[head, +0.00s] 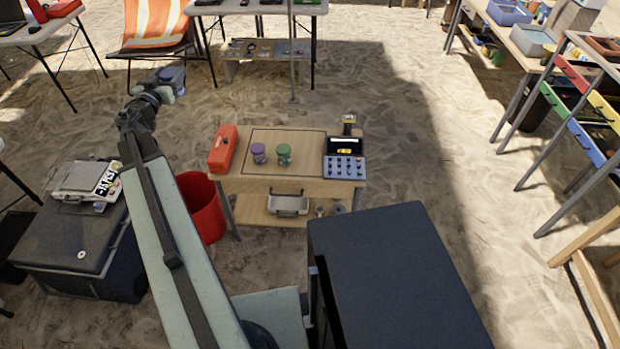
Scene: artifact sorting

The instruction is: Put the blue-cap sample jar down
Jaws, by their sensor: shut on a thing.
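The blue-cap sample jar (172,76) is at the far end of my raised arm, at the upper left of the head view. My gripper (166,93) is shut on it and holds it in the air, to the left of and apart from the small wooden table (305,182). The fingers are small and partly hidden here. A purple-cap jar (258,153) and a green-cap jar (284,155) stand upright side by side in an outlined area on that table.
A red box (222,151) and an instrument with buttons (345,165) flank the jars. A red bucket (205,208) stands left of the table. A dark case (75,250) is at left, an orange chair (156,28) behind.

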